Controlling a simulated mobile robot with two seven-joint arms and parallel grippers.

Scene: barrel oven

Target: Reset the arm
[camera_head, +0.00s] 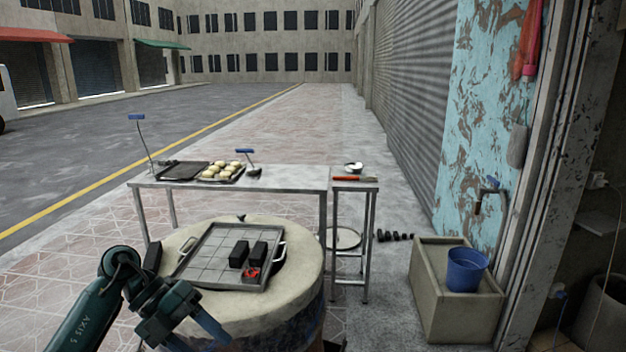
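My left arm comes in from the lower left, its links in front of the barrel oven. The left gripper (218,338) shows only in part near the bottom edge, with a blue finger-like part; I cannot tell its opening. My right gripper is not in view. The round barrel oven (305,268) has a pale top. A dark square tray (205,258) with a grid lies tilted on it, carrying two black blocks (239,254) (258,252) and a small red item (251,273).
A metal table (290,180) behind the oven holds trays, pale dough balls (220,171) and blue-handled tools. A narrow stand (352,187) is beside it. At right, a concrete basin (428,285) holds a blue bucket (467,270). Black lumps (394,236) lie on the ground.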

